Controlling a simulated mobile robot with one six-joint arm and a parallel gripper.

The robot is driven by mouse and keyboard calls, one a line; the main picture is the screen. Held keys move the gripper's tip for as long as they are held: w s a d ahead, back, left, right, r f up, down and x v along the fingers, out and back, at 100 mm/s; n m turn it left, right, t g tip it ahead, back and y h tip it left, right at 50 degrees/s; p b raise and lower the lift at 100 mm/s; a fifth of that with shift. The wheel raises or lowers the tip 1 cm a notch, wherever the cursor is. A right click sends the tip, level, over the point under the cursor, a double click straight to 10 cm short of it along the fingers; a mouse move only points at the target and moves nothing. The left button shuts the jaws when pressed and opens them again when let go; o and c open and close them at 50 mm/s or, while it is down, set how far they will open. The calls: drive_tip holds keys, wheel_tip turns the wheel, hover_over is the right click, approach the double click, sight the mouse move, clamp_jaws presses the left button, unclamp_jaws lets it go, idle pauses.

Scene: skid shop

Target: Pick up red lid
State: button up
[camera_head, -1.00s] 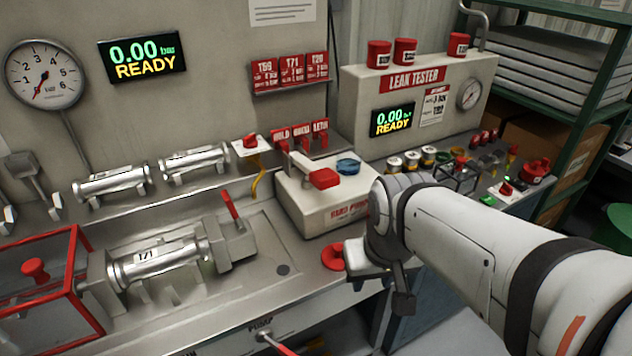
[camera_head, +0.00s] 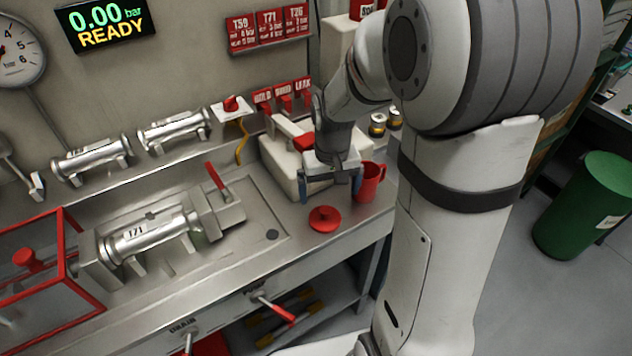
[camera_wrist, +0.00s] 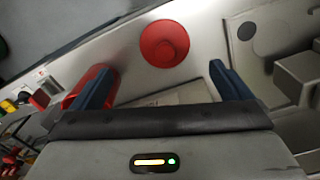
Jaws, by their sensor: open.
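The red lid (camera_head: 324,218) is a round disc with a knob on top. It lies flat on the steel bench near its front edge, right of the recessed tray. In the wrist view the lid (camera_wrist: 164,44) shows whole, ahead of and between the two blue fingers. My gripper (camera_head: 330,192) is open and empty. It hangs just behind the lid in the head view, apart from it. In the wrist view my gripper (camera_wrist: 158,82) has its fingers wide apart.
A red mug (camera_head: 370,182) stands close to the right of my gripper; it shows by the left finger in the wrist view (camera_wrist: 92,88). A white pump box (camera_head: 280,165) is behind my gripper.

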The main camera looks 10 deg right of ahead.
sight(325, 209)
drive_tip(key=shift+w+f, duration=0.35)
drive_tip(key=shift+f, duration=0.35)
drive_tip(key=f, duration=0.7)
drive_tip(key=shift+s+a+p, duration=0.15)
drive_tip(key=shift+a+p, duration=0.2)
drive_tip(key=shift+p, duration=0.05)
drive_tip(key=c, duration=1)
